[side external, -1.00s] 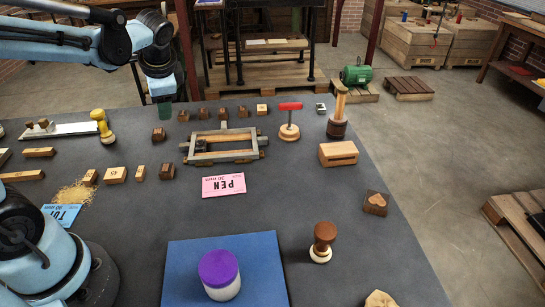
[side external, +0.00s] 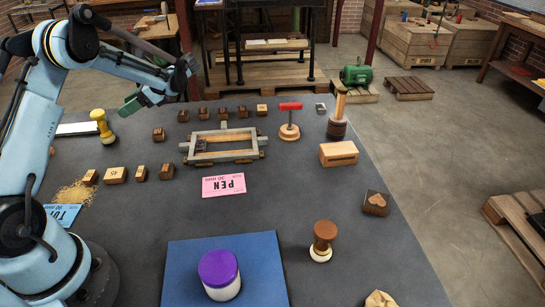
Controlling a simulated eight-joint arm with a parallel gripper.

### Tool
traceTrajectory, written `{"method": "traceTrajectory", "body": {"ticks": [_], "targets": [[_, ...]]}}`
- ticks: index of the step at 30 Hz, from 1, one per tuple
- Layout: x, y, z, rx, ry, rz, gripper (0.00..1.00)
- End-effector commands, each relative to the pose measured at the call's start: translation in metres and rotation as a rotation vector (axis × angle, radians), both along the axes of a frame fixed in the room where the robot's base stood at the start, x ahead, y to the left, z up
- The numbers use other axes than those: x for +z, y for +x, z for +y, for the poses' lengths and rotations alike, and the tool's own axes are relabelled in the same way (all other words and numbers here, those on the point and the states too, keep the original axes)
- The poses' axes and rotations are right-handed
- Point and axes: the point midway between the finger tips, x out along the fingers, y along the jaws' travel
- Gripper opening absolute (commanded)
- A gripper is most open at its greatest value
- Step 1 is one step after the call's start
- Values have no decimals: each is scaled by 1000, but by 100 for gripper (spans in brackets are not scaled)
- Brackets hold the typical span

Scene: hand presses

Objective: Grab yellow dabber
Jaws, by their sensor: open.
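My gripper (side external: 131,105) is open and empty, raised above the table, a little to the right of the dabber's top in the picture. The gap in depth between them is hard to judge. The fingers look dark green and point down and to the left.
Small dark wooden blocks (side external: 158,134) stand right of the dabber. A pink PEN card (side external: 224,185), a blue mat (side external: 262,262) with a purple-lidded jar (side external: 219,268), and a brown-handled stamp (side external: 323,238) lie nearer.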

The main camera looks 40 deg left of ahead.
Motion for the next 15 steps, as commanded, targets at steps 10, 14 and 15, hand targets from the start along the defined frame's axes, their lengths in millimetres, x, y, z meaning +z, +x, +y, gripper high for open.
{"method": "traceTrajectory", "body": {"ticks": [10,14,15], "targets": [[-25,-34,34,1,1,-2,54],[-29,-39,39,0,1,-2,54],[-30,-41,40,1,1,-2,54]]}}
